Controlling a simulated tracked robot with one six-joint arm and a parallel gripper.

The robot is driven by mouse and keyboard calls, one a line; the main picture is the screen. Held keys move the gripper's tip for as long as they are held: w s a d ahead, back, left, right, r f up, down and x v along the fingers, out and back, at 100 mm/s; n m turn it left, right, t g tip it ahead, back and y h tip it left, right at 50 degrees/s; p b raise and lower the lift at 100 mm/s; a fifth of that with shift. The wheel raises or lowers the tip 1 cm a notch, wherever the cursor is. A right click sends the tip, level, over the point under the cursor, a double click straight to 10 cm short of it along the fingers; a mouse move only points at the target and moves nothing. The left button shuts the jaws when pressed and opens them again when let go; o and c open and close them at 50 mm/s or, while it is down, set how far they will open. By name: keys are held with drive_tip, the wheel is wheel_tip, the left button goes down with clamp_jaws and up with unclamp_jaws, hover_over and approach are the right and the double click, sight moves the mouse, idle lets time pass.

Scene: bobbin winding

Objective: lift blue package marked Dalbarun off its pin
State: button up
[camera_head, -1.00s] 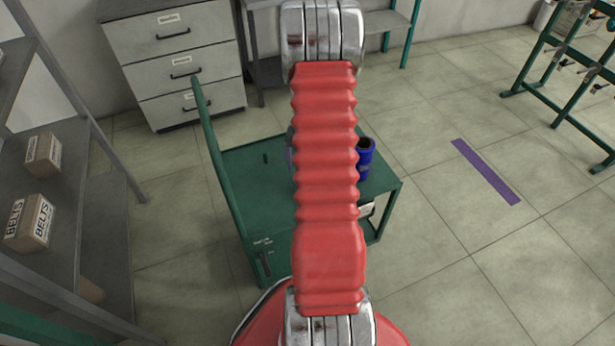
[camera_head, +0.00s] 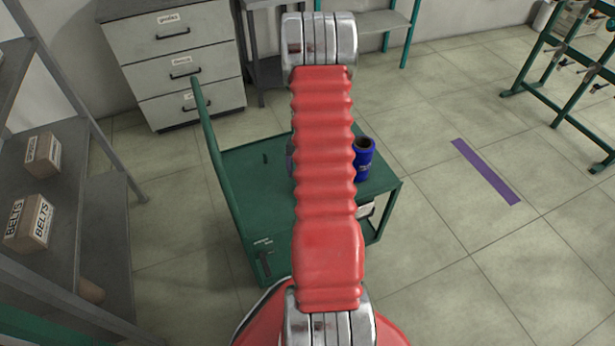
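A blue package (camera_head: 364,160) with a dark hollow top stands upright on the right side of a green cart (camera_head: 235,185). Its left side is partly hidden behind my red arm, and the marking on it is too small to read. A short dark pin (camera_head: 265,158) stands bare on the cart top to the left of my arm. A sliver of another bluish thing (camera_head: 290,160) shows at the arm's left edge, mostly hidden. My gripper is not in view; only my arm links show, crossing in front of the cart.
A grey shelf (camera_head: 100,200) with boxes of belts (camera_head: 28,222) stands at the left. A drawer cabinet (camera_head: 175,60) is behind the cart. A green rack (camera_head: 570,80) stands at the right. Floor with a purple strip (camera_head: 486,171) is open right of the cart.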

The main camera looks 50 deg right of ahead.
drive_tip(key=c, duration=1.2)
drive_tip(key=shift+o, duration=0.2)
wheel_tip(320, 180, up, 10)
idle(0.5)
